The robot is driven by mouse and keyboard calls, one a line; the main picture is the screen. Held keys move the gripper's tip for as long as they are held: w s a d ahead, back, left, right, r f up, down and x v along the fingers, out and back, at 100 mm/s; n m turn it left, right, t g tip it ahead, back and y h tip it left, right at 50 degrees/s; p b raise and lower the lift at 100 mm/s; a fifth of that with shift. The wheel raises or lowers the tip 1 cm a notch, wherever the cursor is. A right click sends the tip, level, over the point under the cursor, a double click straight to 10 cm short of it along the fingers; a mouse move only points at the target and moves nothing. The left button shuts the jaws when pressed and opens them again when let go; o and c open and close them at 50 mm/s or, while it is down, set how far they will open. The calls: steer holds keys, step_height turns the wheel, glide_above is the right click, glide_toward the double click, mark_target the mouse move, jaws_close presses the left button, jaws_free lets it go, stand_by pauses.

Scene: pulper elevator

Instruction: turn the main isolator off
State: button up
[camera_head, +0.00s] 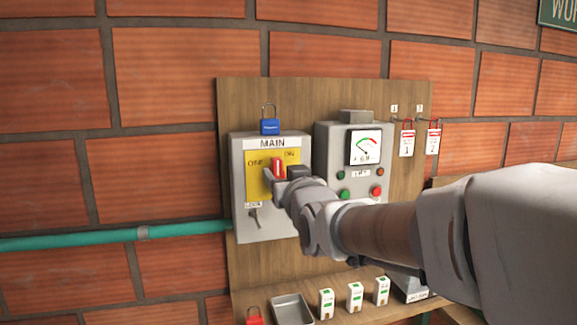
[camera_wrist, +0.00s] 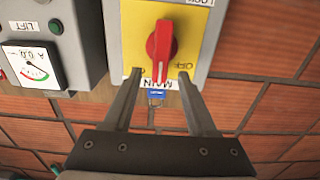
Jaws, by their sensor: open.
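The main isolator is a grey box (camera_head: 236,190) marked MAIN with a yellow plate (camera_head: 254,183). Its red handle (camera_head: 278,167) stands roughly upright between the OFF mark at left and the ON mark at right. The wrist view is upside down and shows the red handle (camera_wrist: 162,42) almost lengthwise, with OFF to its right. My gripper (camera_wrist: 160,77) is open and empty; its two fingers point at the MAIN edge of the plate, one either side of the handle's line. In the head view my gripper (camera_head: 286,172) partly covers the plate. Contact with the handle cannot be told.
The lift box (camera_head: 326,160) with meter and buttons stands close at right. Tags (camera_head: 407,143) hang further right. A tray (camera_head: 292,309) lies below.

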mark_target(278, 170)
steer(key=shift+p+x, duration=0.35)
steer(key=shift+x, duration=2.05)
steer(key=shift+f, duration=0.1)
jaws_close()
